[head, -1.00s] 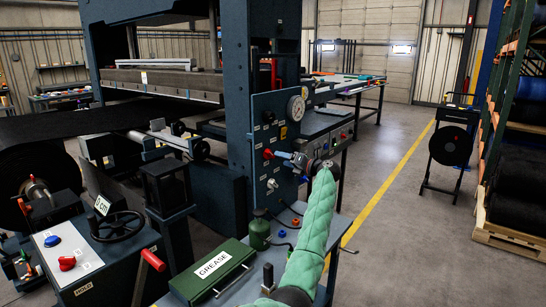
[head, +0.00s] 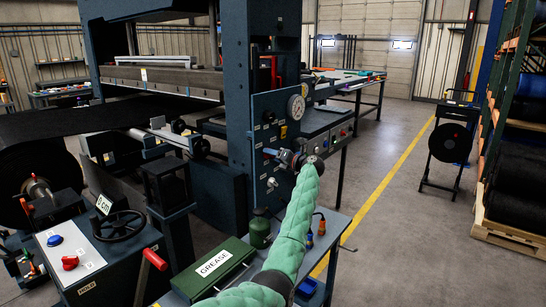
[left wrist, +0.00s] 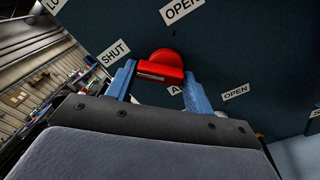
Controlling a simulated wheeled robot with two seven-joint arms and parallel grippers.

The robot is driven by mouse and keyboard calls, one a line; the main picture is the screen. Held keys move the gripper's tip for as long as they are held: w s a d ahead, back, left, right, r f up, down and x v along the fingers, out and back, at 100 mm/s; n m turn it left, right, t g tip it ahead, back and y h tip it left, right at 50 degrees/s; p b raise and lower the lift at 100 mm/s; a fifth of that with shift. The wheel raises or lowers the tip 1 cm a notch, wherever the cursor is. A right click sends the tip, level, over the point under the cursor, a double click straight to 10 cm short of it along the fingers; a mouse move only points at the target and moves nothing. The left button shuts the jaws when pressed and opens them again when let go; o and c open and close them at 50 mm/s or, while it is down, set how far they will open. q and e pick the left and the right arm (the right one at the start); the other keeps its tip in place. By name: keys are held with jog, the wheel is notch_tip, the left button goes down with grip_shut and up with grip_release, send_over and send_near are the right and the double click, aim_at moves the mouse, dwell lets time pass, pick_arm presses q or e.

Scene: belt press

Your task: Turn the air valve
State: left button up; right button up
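The red air valve handle (left wrist: 160,68) sits on the dark blue panel in the left wrist view, with a SHUT label (left wrist: 115,52) to its left and an OPEN label (left wrist: 182,9) above. An air label below it is partly hidden. The blue fingers of my left gripper (left wrist: 158,86) stand apart on either side of the handle, close to its ends; I cannot tell whether they touch it. My right gripper is not in view.
A pressure gauge (head: 296,107) is above the gripper on the panel. A green grease box (head: 214,268) and a green bottle (head: 260,230) stand on the bench below my arm. A console with a handwheel (head: 118,226) is at left.

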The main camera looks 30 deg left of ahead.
pick_arm(q)
jog(key=c, duration=0.4)
jog(key=shift+c, duration=0.2)
jog(key=shift+m, duration=0.3)
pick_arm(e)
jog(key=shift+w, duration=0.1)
pick_arm(q)
jog(key=shift+w+r+m+p, duration=0.2)
jog(key=shift+m+p, duration=1.35)
jog(key=shift+m, duration=1.35)
jog(key=shift+w+r+m+p, duration=0.15)
jog(key=shift+m+p, duration=1.4)
jog(key=shift+m, duration=1.35)
jog(key=shift+w+r+m+p, duration=0.2)
jog(key=shift+m+p, duration=1.35)
jog(key=shift+m, duration=1.35)
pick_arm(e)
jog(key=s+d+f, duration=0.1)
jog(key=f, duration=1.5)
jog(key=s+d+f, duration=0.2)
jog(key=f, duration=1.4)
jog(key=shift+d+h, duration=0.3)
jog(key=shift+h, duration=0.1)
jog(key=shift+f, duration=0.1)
